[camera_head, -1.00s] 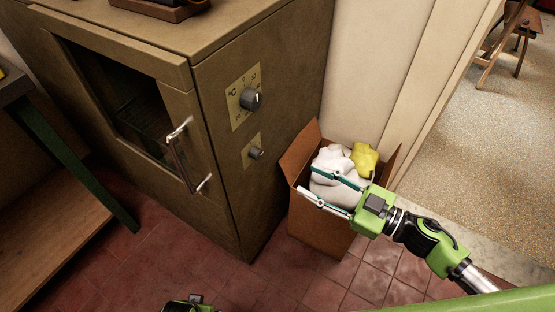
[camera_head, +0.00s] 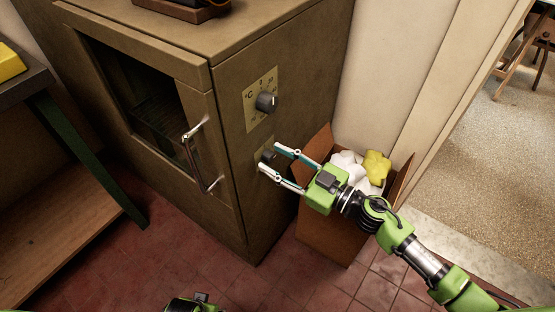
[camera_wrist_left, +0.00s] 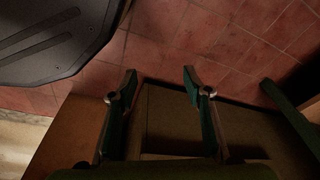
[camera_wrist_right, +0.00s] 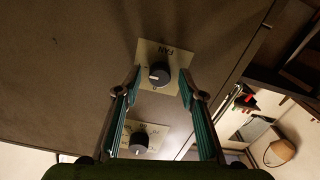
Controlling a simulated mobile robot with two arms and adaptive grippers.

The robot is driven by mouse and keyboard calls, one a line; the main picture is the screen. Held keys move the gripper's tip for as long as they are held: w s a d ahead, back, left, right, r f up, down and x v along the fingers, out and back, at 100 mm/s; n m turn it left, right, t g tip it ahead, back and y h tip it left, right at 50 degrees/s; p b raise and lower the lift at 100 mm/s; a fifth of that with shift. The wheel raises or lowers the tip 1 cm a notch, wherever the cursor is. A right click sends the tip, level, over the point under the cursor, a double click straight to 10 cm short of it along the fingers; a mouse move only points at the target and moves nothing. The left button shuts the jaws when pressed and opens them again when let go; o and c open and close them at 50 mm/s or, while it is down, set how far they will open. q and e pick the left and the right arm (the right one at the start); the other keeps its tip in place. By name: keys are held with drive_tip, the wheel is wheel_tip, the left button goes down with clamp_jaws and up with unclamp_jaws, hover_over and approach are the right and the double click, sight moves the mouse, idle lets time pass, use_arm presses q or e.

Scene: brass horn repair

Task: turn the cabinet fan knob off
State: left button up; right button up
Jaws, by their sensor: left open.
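The fan knob (camera_wrist_right: 159,75) is dark and round, on a pale plate marked FAN on the cabinet's side. In the head view the lower knob (camera_head: 268,155) is partly hidden by my right gripper (camera_head: 270,160). My right gripper is open, its fingertips near the panel on either side of the fan knob; it also shows in the right wrist view (camera_wrist_right: 160,85). I cannot tell whether the fingers touch the knob. A second knob, the °C dial (camera_head: 266,102), sits above it. My left gripper (camera_wrist_left: 158,85) is open and empty, low over the floor.
The brown cabinet (camera_head: 222,100) has a door with a metal handle (camera_head: 201,160). A cardboard box (camera_head: 330,235) with white and yellow contents stands right of it, below my right arm. A dark-topped bench (camera_head: 30,88) is at the left. Red tiled floor (camera_head: 150,265) is clear in front.

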clamp_jaws()
